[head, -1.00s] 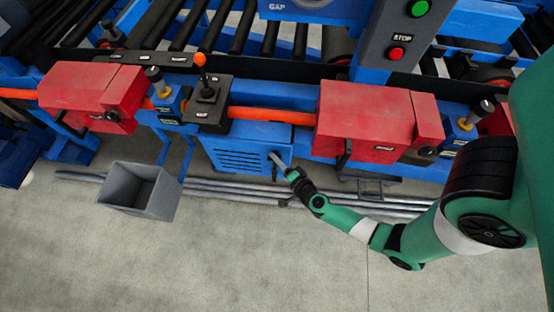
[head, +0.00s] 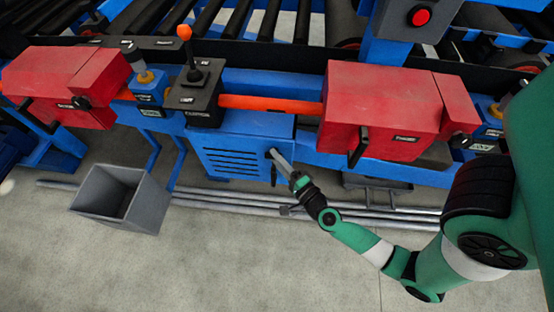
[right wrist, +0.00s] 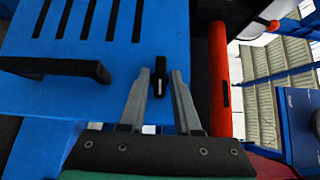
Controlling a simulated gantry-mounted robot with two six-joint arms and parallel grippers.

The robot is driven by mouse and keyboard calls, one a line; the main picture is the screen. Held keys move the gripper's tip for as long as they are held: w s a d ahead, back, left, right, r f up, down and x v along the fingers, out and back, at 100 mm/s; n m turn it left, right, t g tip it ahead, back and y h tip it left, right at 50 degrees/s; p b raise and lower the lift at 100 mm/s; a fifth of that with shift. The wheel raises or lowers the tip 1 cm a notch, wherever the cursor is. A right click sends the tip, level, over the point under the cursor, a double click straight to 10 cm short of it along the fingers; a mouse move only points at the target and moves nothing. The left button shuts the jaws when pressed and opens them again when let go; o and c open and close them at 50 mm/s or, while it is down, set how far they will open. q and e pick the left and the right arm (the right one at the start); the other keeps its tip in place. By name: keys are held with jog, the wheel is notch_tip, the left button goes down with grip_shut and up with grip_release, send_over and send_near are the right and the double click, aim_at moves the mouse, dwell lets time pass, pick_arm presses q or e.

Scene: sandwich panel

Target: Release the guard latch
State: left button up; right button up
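The guard latch (right wrist: 161,76) is a small black lever with a pale mark on the blue slotted guard panel (right wrist: 80,35), which also shows in the head view (head: 232,157). My right gripper (right wrist: 160,74) points at the panel with its grey fingers apart. The latch stands between the fingertips in the right wrist view, with a visible gap on each side. In the head view my right gripper (head: 278,160) is at the panel's right edge and hides the latch there. My left gripper is not in view.
A black handle (right wrist: 55,68) sticks out from the panel beside the gripper. A red housing (head: 378,108) stands to the right, and an orange rail (head: 268,104) runs above the panel. A grey open bin (head: 120,197) and long pipes (head: 235,203) lie on the floor.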

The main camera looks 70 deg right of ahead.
jog(key=shift+o, duration=0.8)
jog(key=p+v, duration=0.3)
jog(key=v, duration=0.8)
jog(key=shift+s+a, duration=0.2)
jog(key=shift+s, duration=0.1)
